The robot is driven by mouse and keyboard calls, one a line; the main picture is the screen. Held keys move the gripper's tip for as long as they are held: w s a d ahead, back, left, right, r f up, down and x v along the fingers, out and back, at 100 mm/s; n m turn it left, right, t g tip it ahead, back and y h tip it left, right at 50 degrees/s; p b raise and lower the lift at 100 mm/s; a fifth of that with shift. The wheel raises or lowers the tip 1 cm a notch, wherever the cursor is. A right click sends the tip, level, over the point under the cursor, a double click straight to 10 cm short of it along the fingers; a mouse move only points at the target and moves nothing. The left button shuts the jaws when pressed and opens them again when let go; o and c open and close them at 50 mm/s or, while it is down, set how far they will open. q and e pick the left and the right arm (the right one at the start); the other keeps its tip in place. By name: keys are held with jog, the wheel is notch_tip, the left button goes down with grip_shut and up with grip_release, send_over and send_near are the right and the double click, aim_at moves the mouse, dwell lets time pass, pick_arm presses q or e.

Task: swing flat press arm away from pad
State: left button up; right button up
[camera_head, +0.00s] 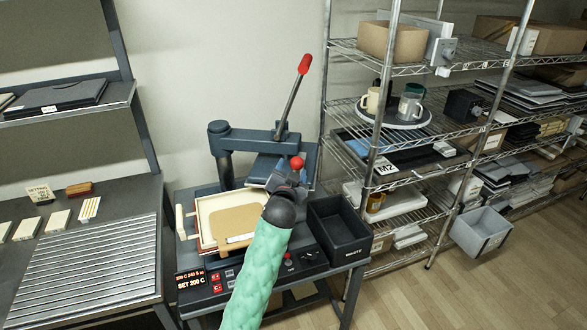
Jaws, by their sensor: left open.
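The flat press has a dark post (223,160) with a swing arm (252,136) reaching right from it. A lever with a red grip (304,64) rises from the arm. The dark blue platen (266,167) hangs under the arm, behind and right of the tan pad (234,224), whose visible top is uncovered. A red ball knob (297,163) shows at the platen's front. My left gripper (291,177) is open at this knob, over the platen's front side. Its fingers are small and dark, so I cannot tell whether they touch the knob. My right gripper is not in view.
A black waste bin (339,232) stands right of my left wrist. The control panel (215,287) is along the press table's front. A wire shelf (407,125) with mugs and boxes stands close on the right. A slatted bench (92,262) is at left.

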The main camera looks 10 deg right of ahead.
pick_arm(q)
jog(key=shift+s+a, duration=0.1)
jog(key=shift+s, duration=0.45)
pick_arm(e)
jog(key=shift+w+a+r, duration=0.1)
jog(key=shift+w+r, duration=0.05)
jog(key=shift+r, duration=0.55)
